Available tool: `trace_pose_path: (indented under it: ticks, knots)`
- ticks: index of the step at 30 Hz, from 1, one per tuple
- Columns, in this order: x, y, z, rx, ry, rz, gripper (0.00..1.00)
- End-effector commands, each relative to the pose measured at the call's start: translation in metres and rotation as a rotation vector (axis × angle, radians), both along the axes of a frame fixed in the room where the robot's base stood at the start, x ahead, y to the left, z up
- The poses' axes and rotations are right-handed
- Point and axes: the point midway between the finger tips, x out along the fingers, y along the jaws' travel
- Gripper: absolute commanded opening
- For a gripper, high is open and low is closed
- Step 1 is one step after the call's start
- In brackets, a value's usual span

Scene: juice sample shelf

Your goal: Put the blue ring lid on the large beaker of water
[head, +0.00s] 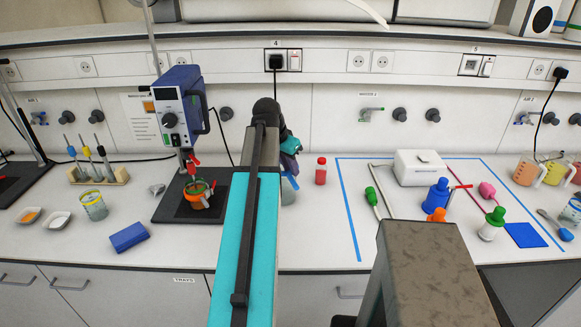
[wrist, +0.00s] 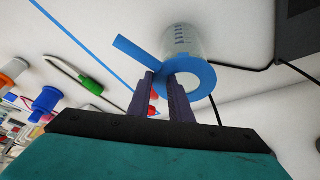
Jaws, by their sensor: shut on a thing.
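The blue ring lid (wrist: 204,78), a flat ring with a straight tab, is at the fingertips of my gripper (wrist: 165,80) in the wrist view. My gripper is shut on it. The large clear beaker (wrist: 185,40), with dark graduation marks, lines up with the ring, which covers its rim area. I cannot tell whether the ring rests on the rim or is just above it. In the head view my gripper (head: 290,146) is partly behind my arm, above the beaker (head: 287,192), which is mostly hidden.
A red bottle (head: 320,172) stands just right of the beaker. A stirrer stand with an orange vessel (head: 197,196) is to the left. A blue tape line (head: 348,212) and a white device (head: 418,168) are to the right. The counter front right of the beaker is clear.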

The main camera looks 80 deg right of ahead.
Motion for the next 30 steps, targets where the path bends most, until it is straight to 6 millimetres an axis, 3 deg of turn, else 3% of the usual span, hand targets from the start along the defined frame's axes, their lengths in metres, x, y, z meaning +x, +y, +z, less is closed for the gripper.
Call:
trace_pose_path:
  ticks: [30]
  knots:
    - [0.0001, 0.0, -0.008, 0.0, 0.0, 0.0, 0.0]
